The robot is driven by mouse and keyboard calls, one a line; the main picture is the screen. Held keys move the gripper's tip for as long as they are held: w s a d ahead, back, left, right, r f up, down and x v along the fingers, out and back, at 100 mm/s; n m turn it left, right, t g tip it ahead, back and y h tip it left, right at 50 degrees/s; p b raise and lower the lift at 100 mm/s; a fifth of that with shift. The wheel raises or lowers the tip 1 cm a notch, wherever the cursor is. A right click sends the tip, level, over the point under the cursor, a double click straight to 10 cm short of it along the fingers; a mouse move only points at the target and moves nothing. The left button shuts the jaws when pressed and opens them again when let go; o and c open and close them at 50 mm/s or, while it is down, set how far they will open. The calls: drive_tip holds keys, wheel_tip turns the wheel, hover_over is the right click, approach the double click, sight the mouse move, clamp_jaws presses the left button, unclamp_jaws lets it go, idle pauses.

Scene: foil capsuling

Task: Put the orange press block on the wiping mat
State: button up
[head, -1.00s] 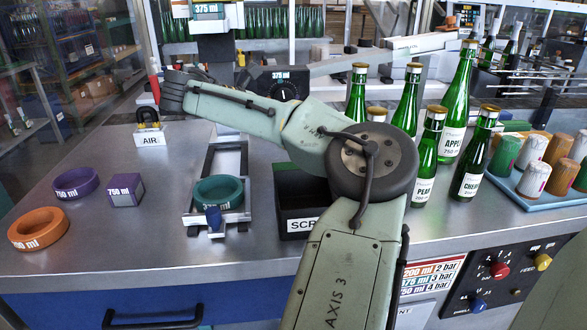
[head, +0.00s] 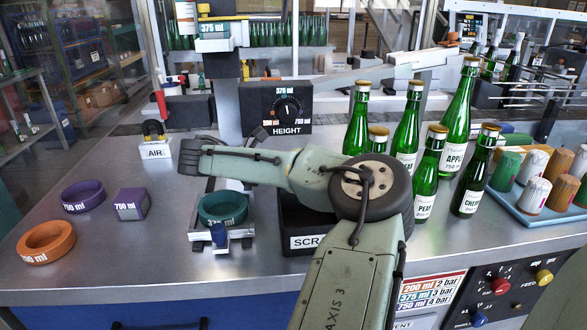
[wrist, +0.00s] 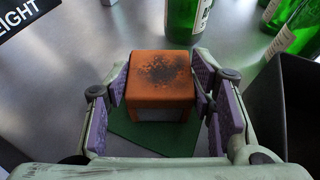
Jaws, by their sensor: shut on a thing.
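In the wrist view the orange press block (wrist: 160,78) sits between the purple pads of my gripper (wrist: 161,92). Its top face has a dark, speckled smudge. My gripper is shut on it, one finger on each side. A green mat (wrist: 128,133), which looks like the wiping mat, lies flat below the block. I cannot tell whether the block touches the mat or is a little above it. In the head view my arm hides the block, the mat and my fingers.
A black scrap bin (head: 290,222) stands close by; several green bottles (head: 456,120) stand to the right. The height dial box (head: 275,104) is behind. A teal ring (head: 222,208) sits in a fixture. Orange (head: 46,241) and purple (head: 83,195) rings lie left.

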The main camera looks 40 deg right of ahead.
drive_tip(key=o, duration=1.2)
drive_tip(key=shift+f, duration=0.1)
drive_tip(key=v, duration=1.2)
drive_tip(key=shift+d+r, duration=0.1)
drive_tip(key=shift+r, duration=0.2)
drive_tip(key=shift+f, duration=0.1)
